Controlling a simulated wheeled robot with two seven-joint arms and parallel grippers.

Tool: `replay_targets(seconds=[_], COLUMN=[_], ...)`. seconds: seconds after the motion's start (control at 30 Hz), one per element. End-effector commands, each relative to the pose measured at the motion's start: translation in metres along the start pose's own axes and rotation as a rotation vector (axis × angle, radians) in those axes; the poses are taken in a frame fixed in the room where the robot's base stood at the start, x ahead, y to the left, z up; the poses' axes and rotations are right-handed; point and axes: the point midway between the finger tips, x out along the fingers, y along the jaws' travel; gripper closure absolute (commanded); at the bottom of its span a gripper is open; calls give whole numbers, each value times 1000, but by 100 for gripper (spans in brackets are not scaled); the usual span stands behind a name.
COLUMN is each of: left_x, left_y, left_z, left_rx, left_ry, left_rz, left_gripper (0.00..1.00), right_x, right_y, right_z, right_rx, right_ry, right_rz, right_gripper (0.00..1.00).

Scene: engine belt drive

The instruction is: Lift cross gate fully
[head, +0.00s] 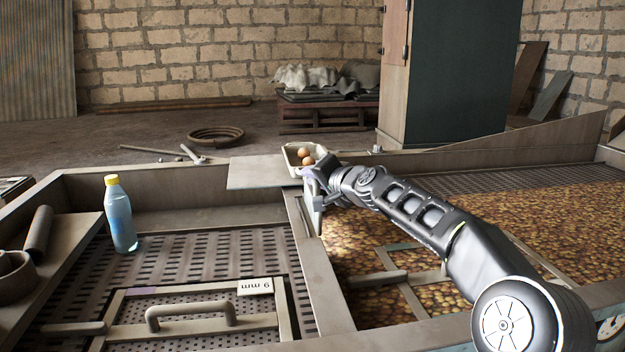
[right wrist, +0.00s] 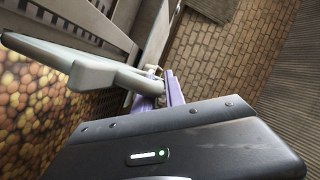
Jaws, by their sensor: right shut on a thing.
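A pale grey-green piece, which I take to be the cross gate (head: 312,192), stands at the divider between the left sieve deck and the deck of brown round produce. It also shows in the right wrist view (right wrist: 95,75) as a long flat bar with a raised part reaching my fingers. My right gripper (head: 315,174) is shut on it, with purple fingers (right wrist: 165,95) at its end. How high the gate is above its seat cannot be told, because the gripper and arm partly hide it. My left gripper is out of view.
A light tray with brown round items (head: 303,155) is just behind my right gripper, beside a flat board (head: 257,172). A bottle with a yellow cap (head: 119,215) stands on the left deck. A framed screen with a handle (head: 190,315) lies in front.

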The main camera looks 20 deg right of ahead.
Motion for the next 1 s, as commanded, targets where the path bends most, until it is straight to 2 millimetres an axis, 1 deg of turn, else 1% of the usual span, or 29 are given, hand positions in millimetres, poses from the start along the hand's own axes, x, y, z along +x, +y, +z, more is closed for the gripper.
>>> replay_targets(seconds=[0.03, 0.17, 0.2, 0.3, 0.67, 0.77, 0.87, 1.0], left_x=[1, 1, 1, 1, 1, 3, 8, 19], left_y=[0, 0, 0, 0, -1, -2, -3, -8], left_z=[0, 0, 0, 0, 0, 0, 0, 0], left_rx=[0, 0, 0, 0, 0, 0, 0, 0], left_ry=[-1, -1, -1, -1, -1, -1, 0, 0], left_rz=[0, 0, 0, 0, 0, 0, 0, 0], left_gripper=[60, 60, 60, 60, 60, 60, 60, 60], right_x=[-2, -2, -2, -2, -2, -4, -12, -33], right_y=[-5, -6, -7, -6, -4, -3, -2, 0], right_z=[-4, -5, -6, -5, -3, -3, -2, -2], right_rx=[1, 1, 1, 0, 0, 0, -1, -2], right_ry=[12, 14, 15, 15, 9, 9, 11, 13], right_rz=[-10, -12, -12, -12, -8, -8, -8, -8], right_gripper=[100, 100, 85, 77, 77, 77, 77, 77])
